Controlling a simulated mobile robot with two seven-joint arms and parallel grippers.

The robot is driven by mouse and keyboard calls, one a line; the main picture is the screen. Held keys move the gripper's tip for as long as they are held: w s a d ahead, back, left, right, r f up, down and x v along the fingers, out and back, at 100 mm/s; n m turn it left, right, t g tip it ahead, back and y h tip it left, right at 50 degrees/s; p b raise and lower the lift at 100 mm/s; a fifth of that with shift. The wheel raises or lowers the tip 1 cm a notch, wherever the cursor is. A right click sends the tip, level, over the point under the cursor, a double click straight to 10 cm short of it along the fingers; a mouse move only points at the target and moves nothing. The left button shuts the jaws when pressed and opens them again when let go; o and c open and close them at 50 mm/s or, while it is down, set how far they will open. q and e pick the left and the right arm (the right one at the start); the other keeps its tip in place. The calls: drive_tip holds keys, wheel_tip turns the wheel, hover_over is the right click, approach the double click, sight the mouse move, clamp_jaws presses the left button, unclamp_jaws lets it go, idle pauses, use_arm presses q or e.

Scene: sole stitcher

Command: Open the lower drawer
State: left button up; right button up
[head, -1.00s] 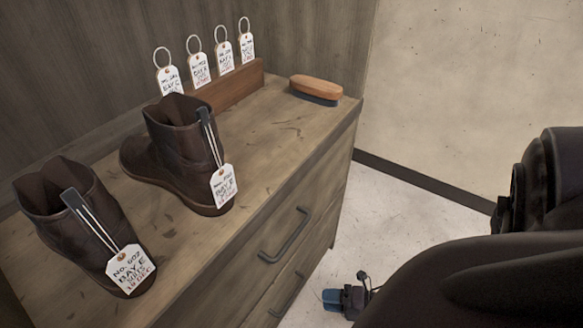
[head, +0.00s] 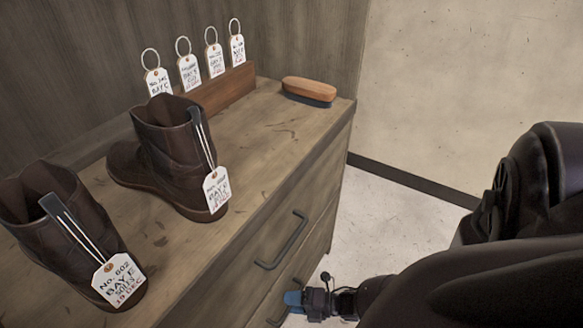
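The lower drawer (head: 309,262) is the wooden front low on the cabinet, below the upper drawer, and it looks shut. Its dark bar handle (head: 275,320) shows only in part at the bottom of the head view, beside my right gripper. My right gripper (head: 292,299), with blue fingertips, is close in front of that drawer, at its handle. Whether it touches the handle, and how far its fingers are apart, I cannot tell. My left gripper is out of view.
The upper drawer's dark handle (head: 283,241) juts out just above my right gripper. On the cabinet top (head: 262,140) stand two brown boots (head: 168,160) with tags, a wooden rack (head: 222,92) of tags and a brush (head: 309,90). The floor (head: 395,215) at right is clear.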

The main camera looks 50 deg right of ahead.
drive_tip(key=shift+w, duration=0.15)
drive_tip(key=shift+c, duration=0.3)
clamp_jaws()
